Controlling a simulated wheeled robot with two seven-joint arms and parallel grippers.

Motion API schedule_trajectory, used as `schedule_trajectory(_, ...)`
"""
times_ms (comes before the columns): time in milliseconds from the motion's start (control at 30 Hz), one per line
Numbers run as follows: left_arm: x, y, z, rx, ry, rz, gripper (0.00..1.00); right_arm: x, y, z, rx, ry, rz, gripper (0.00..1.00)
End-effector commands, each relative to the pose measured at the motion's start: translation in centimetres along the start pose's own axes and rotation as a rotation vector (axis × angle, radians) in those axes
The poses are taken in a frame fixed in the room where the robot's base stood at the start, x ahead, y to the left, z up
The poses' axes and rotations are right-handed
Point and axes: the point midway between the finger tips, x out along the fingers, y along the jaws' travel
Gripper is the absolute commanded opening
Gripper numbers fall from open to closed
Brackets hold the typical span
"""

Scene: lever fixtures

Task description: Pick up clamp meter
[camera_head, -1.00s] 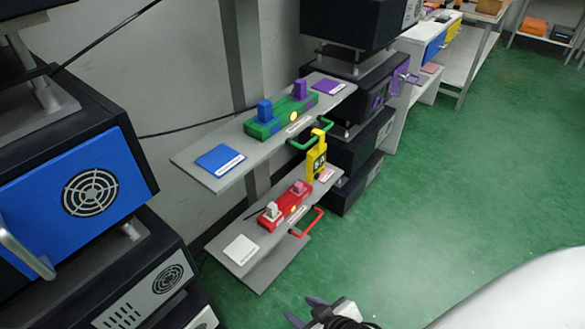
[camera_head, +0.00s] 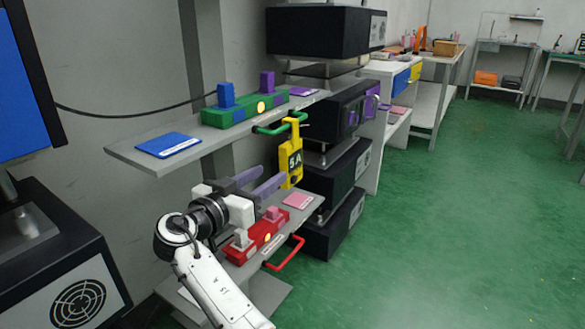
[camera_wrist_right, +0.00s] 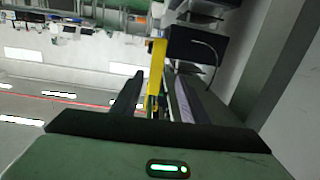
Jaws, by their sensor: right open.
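The yellow clamp meter (camera_head: 291,163), marked 5A, hangs upright by its top from the green handle (camera_head: 272,130) of the upper shelf's lever fixture. My right gripper (camera_head: 268,180) is open and empty, its purple-grey fingers pointing at the meter from the left. In the head view the fingertips reach close to the meter's body; whether they touch cannot be told. In the right wrist view, the clamp meter (camera_wrist_right: 156,72) shows as a narrow yellow strip beyond and between the two open fingers (camera_wrist_right: 158,92). My left gripper is not in view.
The red lever fixture (camera_head: 256,236) with its red handle (camera_head: 288,254) sits on the lower shelf, just below my right gripper. The upper shelf (camera_head: 130,152) overhangs the gripper. Black cabinets (camera_head: 330,185) stand behind the meter. The green floor to the right is clear.

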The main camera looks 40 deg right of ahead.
Motion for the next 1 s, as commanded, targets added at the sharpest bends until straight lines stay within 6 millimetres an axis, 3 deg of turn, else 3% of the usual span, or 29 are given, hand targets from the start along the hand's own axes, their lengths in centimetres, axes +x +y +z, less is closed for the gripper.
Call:
schedule_trajectory(67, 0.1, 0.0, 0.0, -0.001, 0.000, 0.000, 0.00, -0.3, -0.2, -1.6, 0.024, 0.034, 0.021, 0.41)
schedule_trajectory(167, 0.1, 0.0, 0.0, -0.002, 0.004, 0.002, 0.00, 0.3, -0.1, -2.2, 0.032, 0.051, 0.032, 0.41)
schedule_trajectory(400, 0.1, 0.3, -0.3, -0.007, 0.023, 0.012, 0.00, 3.8, 0.1, -2.4, 0.032, 0.053, 0.032, 0.41)
schedule_trajectory(1000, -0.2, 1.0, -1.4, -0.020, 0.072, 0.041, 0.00, 9.9, 0.6, -2.9, 0.031, 0.050, 0.028, 0.41)
